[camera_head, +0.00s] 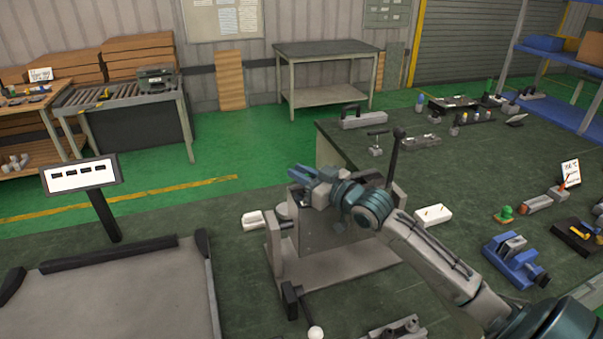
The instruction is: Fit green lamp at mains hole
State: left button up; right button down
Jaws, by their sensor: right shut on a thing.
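My right gripper (308,178) reaches in from the right to the top edge of an upright grey panel (328,238) in a stand. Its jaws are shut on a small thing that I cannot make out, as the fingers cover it. A small green domed piece (506,212) stands on the dark green bench (450,165) at the right; I cannot tell whether it is the green lamp. No mains hole can be made out on the panel. My left gripper is out of view.
A white block (432,215) and a blue vise (514,258) are on the bench near my right arm. A black lever (395,158) rises behind the panel. A grey tray (120,295) lies at the front left, with a sign (80,176) behind it.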

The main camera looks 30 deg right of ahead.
jog(key=shift+f+b, duration=0.8)
jog(key=shift+f, duration=0.35)
jog(key=c, duration=1.3)
grip_release()
